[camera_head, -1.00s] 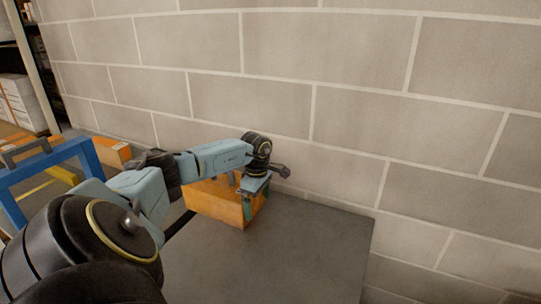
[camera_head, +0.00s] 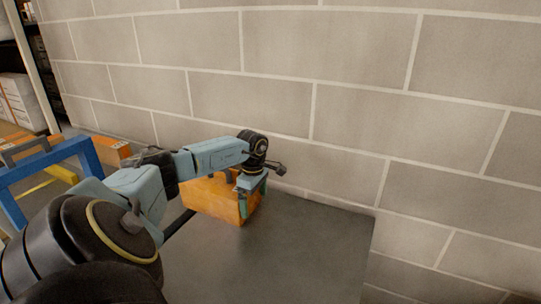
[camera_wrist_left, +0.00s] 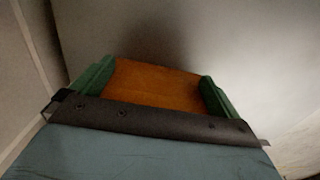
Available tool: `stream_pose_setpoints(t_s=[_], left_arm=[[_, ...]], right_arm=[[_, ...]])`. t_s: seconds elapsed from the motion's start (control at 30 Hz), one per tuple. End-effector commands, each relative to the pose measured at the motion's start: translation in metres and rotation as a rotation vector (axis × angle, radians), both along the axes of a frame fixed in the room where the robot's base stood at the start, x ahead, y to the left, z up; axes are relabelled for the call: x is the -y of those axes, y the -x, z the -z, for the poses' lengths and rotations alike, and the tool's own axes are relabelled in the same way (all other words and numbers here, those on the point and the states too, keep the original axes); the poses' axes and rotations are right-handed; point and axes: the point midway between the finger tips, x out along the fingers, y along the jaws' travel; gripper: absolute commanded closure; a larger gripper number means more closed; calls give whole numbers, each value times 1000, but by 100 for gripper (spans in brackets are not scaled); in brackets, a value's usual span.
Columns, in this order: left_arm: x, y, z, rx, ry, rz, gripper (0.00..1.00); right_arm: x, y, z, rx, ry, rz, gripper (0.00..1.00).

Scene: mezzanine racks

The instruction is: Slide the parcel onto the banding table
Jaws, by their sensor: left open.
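The parcel (camera_head: 212,201) is an orange-brown box at the far left of the dark grey table (camera_head: 290,245), close to the block wall. How much of its underside rests on the table is hidden. My left gripper (camera_head: 253,197) is at the parcel's right end, its green fingers pointing down. In the left wrist view the open fingers (camera_wrist_left: 156,85) stand apart with the parcel's orange face (camera_wrist_left: 153,88) showing between them. Whether they touch it is unclear. My right gripper is not in view.
A pale block wall (camera_head: 300,100) runs behind the table. The table's middle and right are bare. A blue frame (camera_head: 45,165) stands at the left, with another orange box (camera_head: 108,151) behind it. My left arm covers the lower left.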

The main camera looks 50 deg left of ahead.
Motion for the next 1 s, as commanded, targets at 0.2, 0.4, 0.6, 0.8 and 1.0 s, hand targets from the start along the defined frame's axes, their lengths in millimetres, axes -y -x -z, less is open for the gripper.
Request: stream_pose_setpoints(t_s=[0.2,0.4,0.6,0.8,1.0], left_arm=[[-4,2,0,-1,-3,-1,0],[-4,2,0,-1,-3,-1,0],[3,-2,0,-1,0,2,0],[14,-8,-1,0,-1,1,0],[23,-13,0,0,0,1,0]], right_arm=[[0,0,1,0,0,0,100],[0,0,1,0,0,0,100],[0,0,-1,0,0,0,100],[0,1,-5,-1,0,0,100],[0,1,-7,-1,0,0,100]])
